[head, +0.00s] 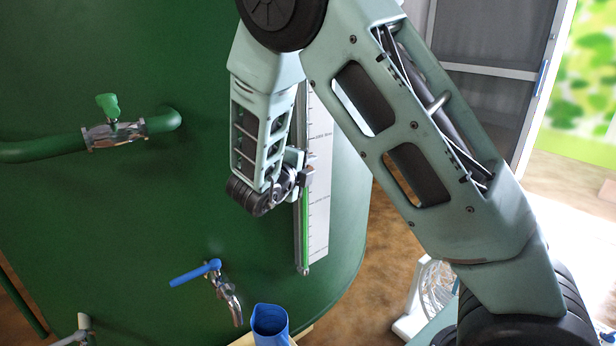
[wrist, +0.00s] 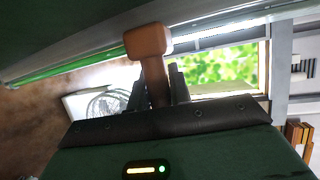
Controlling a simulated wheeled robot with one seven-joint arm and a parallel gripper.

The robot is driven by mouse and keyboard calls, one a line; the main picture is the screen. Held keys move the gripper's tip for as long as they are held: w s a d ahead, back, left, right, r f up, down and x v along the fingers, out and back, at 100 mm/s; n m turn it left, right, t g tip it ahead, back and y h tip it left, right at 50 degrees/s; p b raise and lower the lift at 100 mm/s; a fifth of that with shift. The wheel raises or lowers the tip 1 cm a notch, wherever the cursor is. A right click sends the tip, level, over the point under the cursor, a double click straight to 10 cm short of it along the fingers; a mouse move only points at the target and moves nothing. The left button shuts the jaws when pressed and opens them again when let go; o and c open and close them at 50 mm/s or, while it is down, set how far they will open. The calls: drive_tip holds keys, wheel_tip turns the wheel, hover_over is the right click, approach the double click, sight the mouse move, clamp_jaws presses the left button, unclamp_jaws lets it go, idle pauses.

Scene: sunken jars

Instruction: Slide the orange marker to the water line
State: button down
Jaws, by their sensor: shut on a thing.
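The orange marker (wrist: 148,42) is a brown-orange block with a stem, set on the sight tube in the wrist view. My gripper (wrist: 157,88) is shut on its stem. In the head view my gripper (head: 303,170) is at the upright tube on the tank; I cannot make out the marker there. The green water column (head: 305,222) shows in the tube below my gripper. In the wrist view the green column (wrist: 70,66) runs from the left up to the marker's edge, and the tube beyond looks clear. The exact water line is hidden by the marker and gripper.
A white scale (head: 319,190) stands right of the tube on the green tank (head: 100,210). A blue-handled tap (head: 215,272) and a blue jug (head: 270,322) are below. A pipe with a green valve (head: 115,130) is at left.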

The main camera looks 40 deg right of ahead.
drive_tip(key=shift+r, duration=0.15)
drive_tip(key=c, duration=1.3)
unclamp_jaws()
drive_tip(key=shift+a, duration=0.15)
drive_tip(key=v, duration=1.7)
drive_tip(key=shift+r, duration=0.15)
drive_tip(key=shift+a, duration=0.1)
